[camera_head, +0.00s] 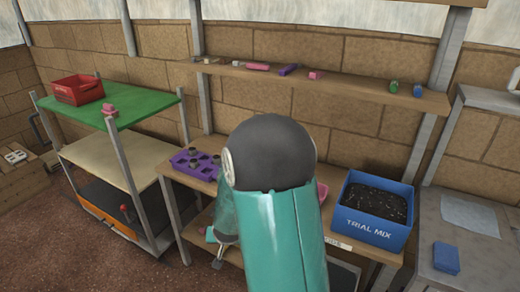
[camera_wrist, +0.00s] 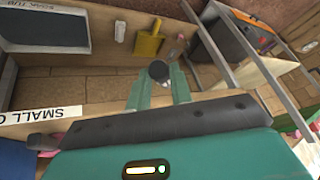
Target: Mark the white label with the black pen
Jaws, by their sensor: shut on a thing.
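My gripper (camera_wrist: 159,90) is shut on a dark, round-ended thing, likely the black pen (camera_wrist: 158,71), seen nearly end-on between the teal fingers in the wrist view. A white label (camera_wrist: 40,115) reading "SMALL C", cut off by the picture's edge, lies left of the gripper and apart from the pen. No mark shows on its visible part. In the head view, a white label (camera_head: 338,243) on the bench's front edge is partly hidden by my arm, and my gripper (camera_head: 219,250) shows low to the left of the arm.
A blue "TRIAL MIX" crate (camera_head: 371,216) stands at the right of the bench; a purple tray (camera_head: 195,168) is at its left. A green-topped rack (camera_head: 115,100) holds a red bin (camera_head: 78,90). Below, a yellow scoop (camera_wrist: 149,41) and a dark tub (camera_wrist: 47,32) show.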

